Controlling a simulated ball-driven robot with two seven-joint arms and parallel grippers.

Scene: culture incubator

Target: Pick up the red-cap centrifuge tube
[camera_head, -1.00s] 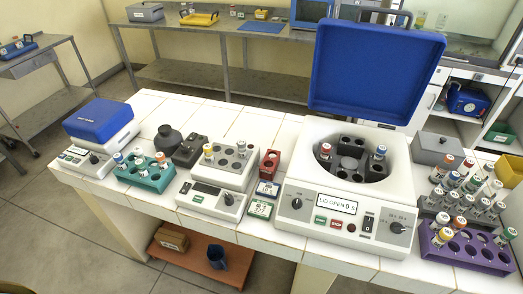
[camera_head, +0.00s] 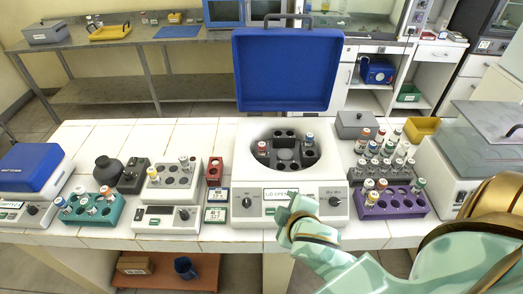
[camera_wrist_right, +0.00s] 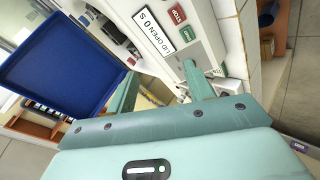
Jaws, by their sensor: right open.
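One red-capped tube (camera_head: 262,147) stands in the left side of the open centrifuge's rotor (camera_head: 286,168). A blue-capped tube (camera_head: 309,139) stands at the rotor's right. More red or orange-red caps show in the grey rack (camera_head: 376,176) to the right, including a tube (camera_head: 365,134) at its back left. My right gripper (camera_head: 301,204) is in front of the centrifuge's front panel, apart from the tubes. In the right wrist view its fingers (camera_wrist_right: 163,88) are spread and hold nothing, with the lid and panel beyond. My left gripper is out of view.
The blue centrifuge lid (camera_head: 285,70) stands raised behind the rotor. A purple rack (camera_head: 400,205) with several tubes sits to the right, a teal rack (camera_head: 90,211) to the left. A balance with a clear cover (camera_head: 480,140) stands at the far right.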

